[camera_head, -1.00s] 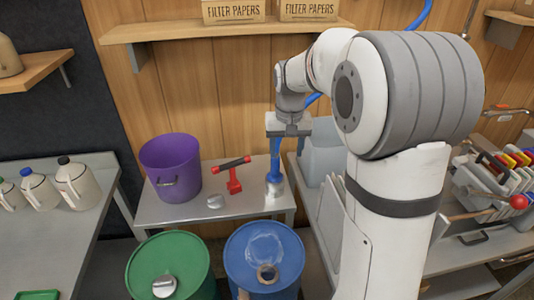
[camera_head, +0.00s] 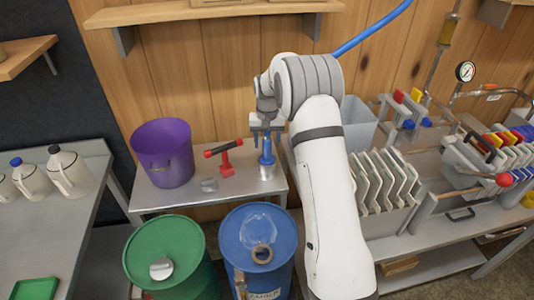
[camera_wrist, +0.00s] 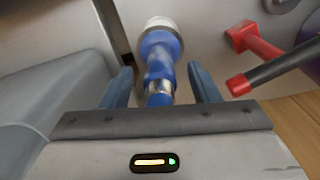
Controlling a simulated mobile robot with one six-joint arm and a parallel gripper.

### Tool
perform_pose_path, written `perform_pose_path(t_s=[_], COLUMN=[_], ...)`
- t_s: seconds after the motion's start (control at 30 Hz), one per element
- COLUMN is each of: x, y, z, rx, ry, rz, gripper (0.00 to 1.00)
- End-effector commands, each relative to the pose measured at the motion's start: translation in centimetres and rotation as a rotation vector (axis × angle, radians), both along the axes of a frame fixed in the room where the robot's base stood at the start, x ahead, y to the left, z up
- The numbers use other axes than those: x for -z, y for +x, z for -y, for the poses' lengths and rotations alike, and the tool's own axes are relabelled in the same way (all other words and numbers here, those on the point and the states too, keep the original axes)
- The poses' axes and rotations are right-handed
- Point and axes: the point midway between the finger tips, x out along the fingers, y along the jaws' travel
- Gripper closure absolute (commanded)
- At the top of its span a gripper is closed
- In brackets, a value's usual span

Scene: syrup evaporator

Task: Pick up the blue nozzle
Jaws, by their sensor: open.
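The blue nozzle (camera_head: 266,158) stands upright on the right part of a small metal table (camera_head: 222,195), with a blue body and a silver base. My gripper (camera_head: 266,140) is above and around its upper part, pointing down. In the wrist view, the blue nozzle (camera_wrist: 160,58) lies between the two open fingers of my gripper (camera_wrist: 162,85), with a gap visible on each side. The nozzle's white-silver end is farther from the camera. Part of the nozzle's top is hidden by my gripper in the head view.
A red tool with a black handle (camera_head: 224,160) lies left of the nozzle, and it also shows in the wrist view (camera_wrist: 258,45). A purple bucket (camera_head: 163,155) and a small silver cap (camera_head: 209,185) are farther left. A grey bin (camera_head: 358,124) stands close on the right.

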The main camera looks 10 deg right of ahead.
Motion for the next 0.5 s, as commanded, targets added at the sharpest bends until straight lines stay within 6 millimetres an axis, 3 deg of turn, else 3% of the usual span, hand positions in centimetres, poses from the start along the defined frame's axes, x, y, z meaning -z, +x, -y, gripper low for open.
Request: perform_pose_path(t_s=[0.2,0.43,0.5], x=[2.3,2.4,2.4], y=[0.0,0.0,0.0], z=[0.0,0.1,0.1], rx=[0.0,0.001,0.001], ry=[0.0,0.0,0.0], rz=[-0.001,0.001,0.001], gripper=[0.45,0.45,0.5])
